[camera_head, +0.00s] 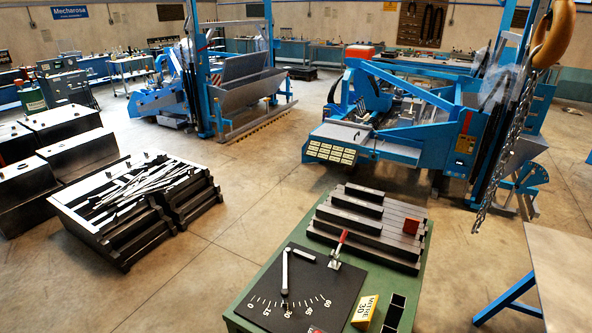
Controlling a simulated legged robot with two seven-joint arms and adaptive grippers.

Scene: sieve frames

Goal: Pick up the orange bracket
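I cannot make out a clearly orange bracket in the head view. A small red block-like piece (411,226) sits at the right end of the dark slotted rails (365,228) on the green bench (422,262); I cannot tell if it is the bracket. Another reddish bit (315,330) is cut off by the bottom edge. Neither of my grippers is in view.
The bench also holds a black angle-scale plate (265,290) with a pale arm, a red-handled clamp (338,250), a yellow block marked MITRE 30 (365,311) and a black open box (395,314). A crane hook (553,35) with chain hangs at right.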

